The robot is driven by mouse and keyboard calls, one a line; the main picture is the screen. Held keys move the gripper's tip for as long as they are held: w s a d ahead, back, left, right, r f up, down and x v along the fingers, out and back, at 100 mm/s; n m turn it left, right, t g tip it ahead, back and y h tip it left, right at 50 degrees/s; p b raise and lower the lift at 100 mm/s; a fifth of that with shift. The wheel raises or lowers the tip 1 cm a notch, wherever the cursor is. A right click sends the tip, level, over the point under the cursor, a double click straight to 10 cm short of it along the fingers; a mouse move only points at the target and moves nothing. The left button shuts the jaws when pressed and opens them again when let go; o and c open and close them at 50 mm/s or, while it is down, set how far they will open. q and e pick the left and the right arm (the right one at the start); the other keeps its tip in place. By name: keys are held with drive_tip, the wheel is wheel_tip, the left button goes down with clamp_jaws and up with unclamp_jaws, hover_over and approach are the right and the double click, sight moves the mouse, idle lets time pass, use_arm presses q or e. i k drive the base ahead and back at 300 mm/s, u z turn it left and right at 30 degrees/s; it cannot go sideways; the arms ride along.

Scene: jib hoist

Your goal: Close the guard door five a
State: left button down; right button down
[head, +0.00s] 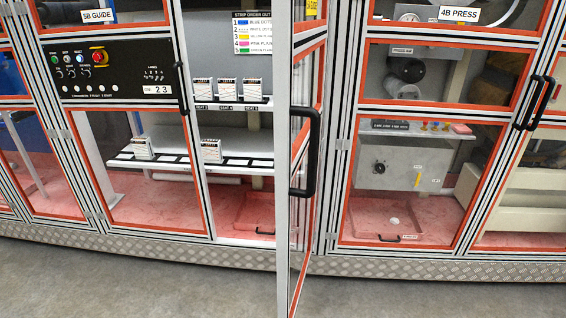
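One guard door (301,225) stands open and swung out toward me, seen nearly edge-on. It has a grey frame with orange-red trim and a clear panel. Its hinge side is at the right, against the post beside the 4B press bay. Its black bar handle (315,152) is on the free edge nearest me. I cannot read a 5A label on it; a yellow sign near its top is cut off and too slanted to read. The opening (240,190) to its left is uncovered. Neither of my grippers is in view.
The 5B guide bay (99,16) at left and the 4B press bay (458,14) at right have shut doors. A control panel (115,72) with a red button is at left. A red tray (258,213) sits inside the opening. The grey floor (130,280) in front is clear.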

sight(296, 165)
drive_tip(key=u, duration=0.4)
drive_tip(key=i, duration=1.15)
drive_tip(key=z, duration=0.75)
